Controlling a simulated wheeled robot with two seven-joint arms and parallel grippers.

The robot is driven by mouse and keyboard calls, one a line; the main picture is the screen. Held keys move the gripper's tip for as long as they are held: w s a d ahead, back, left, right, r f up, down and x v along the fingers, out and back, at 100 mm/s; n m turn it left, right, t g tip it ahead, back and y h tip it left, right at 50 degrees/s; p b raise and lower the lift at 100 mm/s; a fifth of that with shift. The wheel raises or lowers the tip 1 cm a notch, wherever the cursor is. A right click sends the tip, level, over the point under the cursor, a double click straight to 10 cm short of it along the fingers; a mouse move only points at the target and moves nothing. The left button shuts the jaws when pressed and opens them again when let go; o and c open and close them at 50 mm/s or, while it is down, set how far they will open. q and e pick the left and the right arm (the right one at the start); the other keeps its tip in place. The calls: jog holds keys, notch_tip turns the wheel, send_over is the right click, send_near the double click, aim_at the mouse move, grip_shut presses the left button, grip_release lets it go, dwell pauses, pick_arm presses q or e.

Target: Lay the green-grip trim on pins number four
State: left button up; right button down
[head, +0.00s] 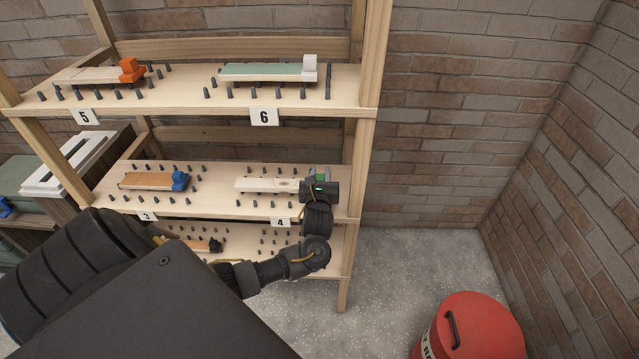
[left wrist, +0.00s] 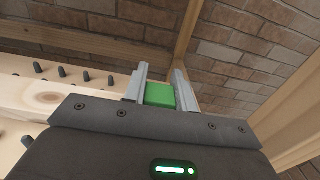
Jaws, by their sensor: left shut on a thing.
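The green-grip trim (head: 268,186) is a pale wooden board with a green block at its right end. It lies level over the pins of the middle shelf's right half, above the number 4 label (head: 280,222). I cannot tell whether it touches the pins. My left gripper (head: 321,180) is at the trim's right end, shut on the green grip. In the left wrist view the green grip (left wrist: 160,95) sits between the two grey fingers, and the pale board (left wrist: 45,97) runs off to the left. My gripper hides part of the grip in the head view. My right gripper is not in view.
A blue-grip trim (head: 150,181) lies at number 3, beside it. Orange-grip (head: 95,74) and white-grip (head: 265,71) trims lie on the upper shelf. The rack's right post (head: 362,130) stands close to my gripper. A red drum (head: 470,328) stands on the floor at right.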

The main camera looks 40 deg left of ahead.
pick_arm(q)
jog(key=shift+w+a+f, duration=0.15)
jog(key=shift+f, duration=0.85)
jog(key=shift+w+a+f, duration=0.1)
jog(key=shift+f, duration=0.85)
jog(key=o, duration=1.1)
jog(key=shift+c, duration=0.2)
jog(key=v, duration=1.2)
